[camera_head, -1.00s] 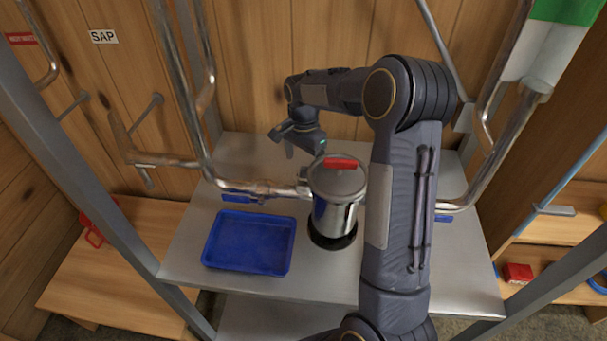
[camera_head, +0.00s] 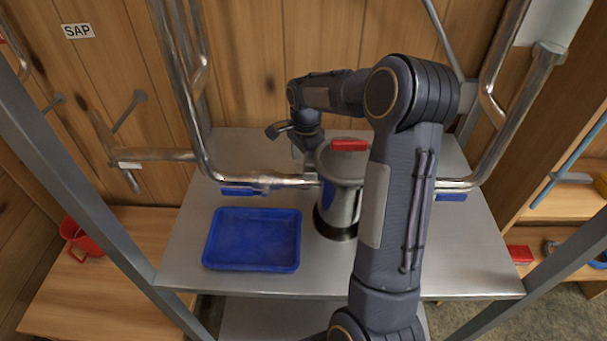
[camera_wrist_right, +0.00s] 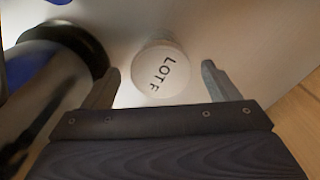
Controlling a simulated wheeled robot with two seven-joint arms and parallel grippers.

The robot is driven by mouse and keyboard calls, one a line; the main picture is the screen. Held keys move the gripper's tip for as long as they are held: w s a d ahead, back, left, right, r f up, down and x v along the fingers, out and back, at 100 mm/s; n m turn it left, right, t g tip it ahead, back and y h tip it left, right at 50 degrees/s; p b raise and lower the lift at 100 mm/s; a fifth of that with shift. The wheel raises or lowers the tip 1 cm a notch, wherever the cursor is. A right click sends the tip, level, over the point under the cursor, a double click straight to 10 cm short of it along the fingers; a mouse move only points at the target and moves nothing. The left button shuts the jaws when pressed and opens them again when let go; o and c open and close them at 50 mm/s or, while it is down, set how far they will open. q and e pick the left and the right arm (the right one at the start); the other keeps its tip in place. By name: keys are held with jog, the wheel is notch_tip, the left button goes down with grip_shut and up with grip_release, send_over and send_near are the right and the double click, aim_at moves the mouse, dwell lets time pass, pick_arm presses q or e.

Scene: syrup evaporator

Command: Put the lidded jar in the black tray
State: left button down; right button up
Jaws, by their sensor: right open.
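The lidded jar (camera_wrist_right: 162,72) shows in the right wrist view as a round white lid with dark lettering like "LOTF". My right gripper (camera_wrist_right: 162,82) is open, with one finger on each side of the lid and visible gaps; I cannot tell how far above or around the jar it is. In the head view my right gripper (camera_head: 288,138) is at the back of the steel table, behind and left of the pot, and I cannot make out the jar there. I see no clearly black tray; a blue tray (camera_head: 253,266) lies empty at the table's front left. My left gripper is not in view.
A steel pot (camera_head: 340,190) with a red-handled lid stands on a black ring (camera_head: 333,231) right of the blue tray; it is close left of the gripper in the wrist view. Metal pipes (camera_head: 265,180) cross the table. The steel front strip (camera_head: 240,283) is clear.

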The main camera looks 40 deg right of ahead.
aim_at(305, 165)
notch_tip(305, 165, down, 3)
jog(key=shift+w+f, duration=0.1)
jog(key=shift+f, duration=0.1)
jog(key=shift+c, duration=0.2)
jog(key=c, duration=1.1)
jog(key=shift+c, duration=0.8)
jog(key=shift+r, duration=0.15)
